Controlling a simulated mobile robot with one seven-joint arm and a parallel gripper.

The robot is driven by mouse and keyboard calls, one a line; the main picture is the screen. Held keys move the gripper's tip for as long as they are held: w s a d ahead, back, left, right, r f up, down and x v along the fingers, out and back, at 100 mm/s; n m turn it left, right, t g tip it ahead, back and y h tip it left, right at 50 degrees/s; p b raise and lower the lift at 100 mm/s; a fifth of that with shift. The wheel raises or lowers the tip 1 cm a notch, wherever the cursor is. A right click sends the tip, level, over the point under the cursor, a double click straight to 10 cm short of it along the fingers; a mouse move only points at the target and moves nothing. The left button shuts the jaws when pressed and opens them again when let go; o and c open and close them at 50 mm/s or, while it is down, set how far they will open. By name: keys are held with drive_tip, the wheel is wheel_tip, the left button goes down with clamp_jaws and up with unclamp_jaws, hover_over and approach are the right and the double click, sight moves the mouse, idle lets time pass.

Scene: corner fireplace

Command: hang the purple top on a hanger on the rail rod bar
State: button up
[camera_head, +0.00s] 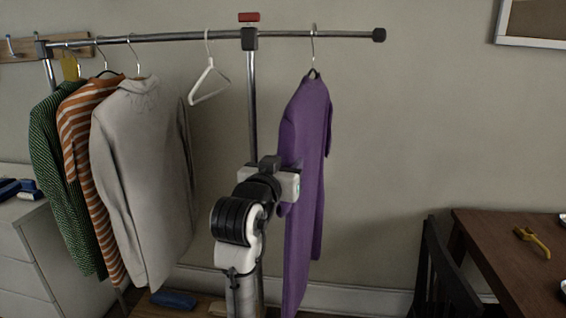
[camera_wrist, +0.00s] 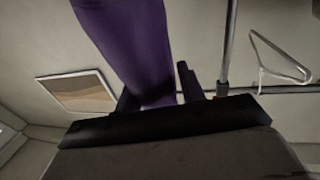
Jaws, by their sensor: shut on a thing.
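The purple top (camera_head: 308,130) hangs long and upright on a hanger (camera_head: 314,60) under the right part of the rail rod bar (camera_head: 345,34). The hanger's hook top shows at the bar's height; I cannot tell for sure whether the bar bears it. My gripper (camera_head: 285,182) is at the left edge of the top, about mid-height, and hides part of it. In the wrist view, my gripper (camera_wrist: 155,82) has its two fingers on either side of the purple cloth (camera_wrist: 128,45), shut on it.
An empty white hanger (camera_head: 209,82) hangs left of the rail's upright post (camera_head: 252,100). A grey top (camera_head: 145,170), an orange striped top (camera_head: 80,130) and a green top (camera_head: 55,175) hang further left. A dark chair (camera_head: 440,270) and brown table (camera_head: 510,245) stand at right.

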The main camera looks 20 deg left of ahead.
sight(285, 157)
drive_tip(key=shift+s+d+r, duration=0.2)
drive_tip(key=shift+s+r, duration=0.4)
drive_tip(key=shift+s, duration=0.05)
drive_tip(key=shift+s+d+r, duration=0.2)
drive_tip(key=shift+s+r, duration=0.4)
drive_tip(key=w+a+f+b, duration=0.1)
drive_tip(key=w+a+f, duration=0.1)
drive_tip(key=w, duration=0.7)
drive_tip(key=shift+w+a, duration=0.25)
drive_tip(key=shift+a, duration=0.1)
drive_tip(key=shift+w+a+f+b, duration=0.15)
drive_tip(key=shift+w+f+b, duration=0.25)
drive_tip(key=shift+f, duration=0.35)
drive_tip(key=shift+w+f, duration=0.1)
drive_tip(key=shift+w, duration=0.05)
drive_tip(key=shift+s, duration=0.4)
drive_tip(key=o, duration=1.2)
